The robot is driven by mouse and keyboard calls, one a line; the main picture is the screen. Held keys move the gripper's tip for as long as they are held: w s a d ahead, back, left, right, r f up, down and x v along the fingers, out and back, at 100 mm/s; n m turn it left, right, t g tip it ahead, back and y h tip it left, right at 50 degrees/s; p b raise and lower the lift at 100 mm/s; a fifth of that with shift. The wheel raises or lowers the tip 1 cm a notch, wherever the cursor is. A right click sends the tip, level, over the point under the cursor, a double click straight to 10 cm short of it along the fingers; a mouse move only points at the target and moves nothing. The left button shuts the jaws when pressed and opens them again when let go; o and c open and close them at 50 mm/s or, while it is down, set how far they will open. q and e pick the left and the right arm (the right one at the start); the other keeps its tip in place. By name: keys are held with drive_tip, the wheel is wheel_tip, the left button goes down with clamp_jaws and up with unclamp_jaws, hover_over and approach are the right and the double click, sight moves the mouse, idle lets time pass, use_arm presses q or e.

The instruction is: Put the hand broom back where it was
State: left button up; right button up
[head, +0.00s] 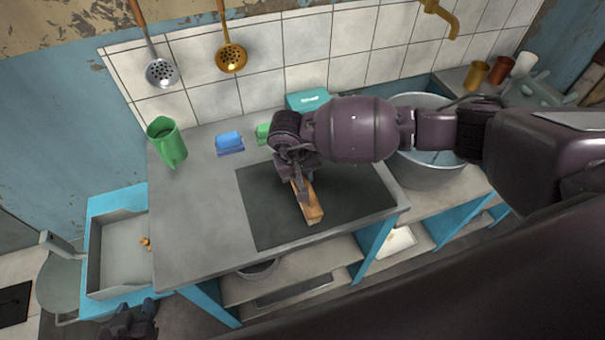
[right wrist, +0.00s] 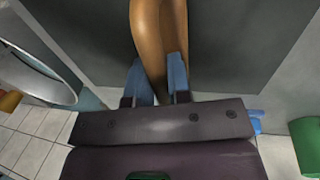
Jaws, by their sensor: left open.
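The hand broom (head: 313,208) shows as a wooden piece over the dark mat (head: 270,215) on the counter; its bristles cannot be made out. Its brown wood also shows in the right wrist view (right wrist: 158,35), between the two blue-grey fingers. My right gripper (head: 301,190) points down over the mat, with its fingers (right wrist: 158,75) against both sides of the wood. I cannot tell whether the broom touches the mat. My left gripper (head: 130,318) is low at the bottom left, open and empty, away from the counter.
A green jug (head: 167,142), a blue sponge (head: 229,142) and a teal box (head: 307,99) stand toward the wall. A grey dustpan-like tray (head: 122,258) with small brown bits is at left. A large metal basin (head: 432,176) is at right. The counter's front left is clear.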

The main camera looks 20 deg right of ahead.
drive_tip(key=o, duration=0.4)
drive_tip(key=shift+r, duration=0.4)
drive_tip(key=r, duration=0.3)
drive_tip(key=a+r, duration=0.1)
drive_tip(key=r, duration=0.3)
drive_tip(key=a+r+b, duration=0.1)
drive_tip(key=r, duration=0.3)
drive_tip(key=shift+a+r, duration=0.15)
